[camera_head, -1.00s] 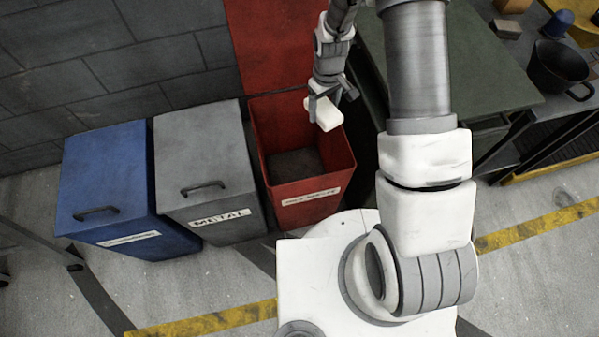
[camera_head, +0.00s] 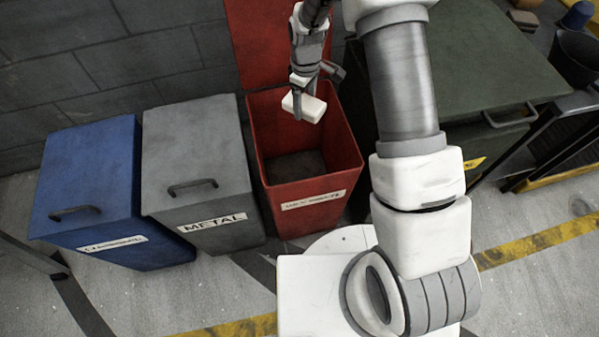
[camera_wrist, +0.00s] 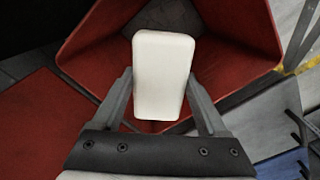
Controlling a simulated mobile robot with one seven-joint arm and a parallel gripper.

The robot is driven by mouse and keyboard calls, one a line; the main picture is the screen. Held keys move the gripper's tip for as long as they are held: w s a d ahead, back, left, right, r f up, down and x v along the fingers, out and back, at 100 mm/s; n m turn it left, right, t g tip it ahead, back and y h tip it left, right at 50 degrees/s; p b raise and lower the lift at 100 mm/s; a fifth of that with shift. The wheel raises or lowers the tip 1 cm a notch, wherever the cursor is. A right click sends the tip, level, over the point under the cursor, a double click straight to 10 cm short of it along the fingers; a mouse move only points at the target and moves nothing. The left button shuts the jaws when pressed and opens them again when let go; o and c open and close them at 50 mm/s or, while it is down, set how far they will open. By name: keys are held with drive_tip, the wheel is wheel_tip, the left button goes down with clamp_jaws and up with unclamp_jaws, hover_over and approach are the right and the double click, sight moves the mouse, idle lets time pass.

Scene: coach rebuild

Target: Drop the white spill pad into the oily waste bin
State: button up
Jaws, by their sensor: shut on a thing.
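The white spill pad (camera_head: 304,107) is a small pale block held in my gripper (camera_head: 299,97). In the wrist view the pad (camera_wrist: 162,75) sits between both fingers of my gripper (camera_wrist: 160,98), which are shut on it. The oily waste bin is the red bin (camera_head: 312,190), with its red lid standing open (camera_head: 263,40) against the wall. The pad is over the bin's open mouth, towards its back in the head view. The label on the red bin is too blurred to read fully. The bin's dark floor shows below the pad.
A grey bin (camera_head: 195,165) labelled METAL and a blue bin (camera_head: 100,180) stand closed to the left. A dark green bench or cabinet (camera_head: 480,60) stands to the right, with a dark pot (camera_head: 577,58) beyond it. Yellow-striped floor (camera_head: 540,245) lies in front.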

drive_tip(key=shift+f+b, duration=0.3)
drive_tip(key=shift+f, duration=0.55)
drive_tip(key=o, duration=1.2)
drive_tip(key=shift+r, duration=0.1)
wheel_tip(320, 180, up, 17)
drive_tip(key=p, duration=0.4)
drive_tip(key=shift+r, duration=0.15)
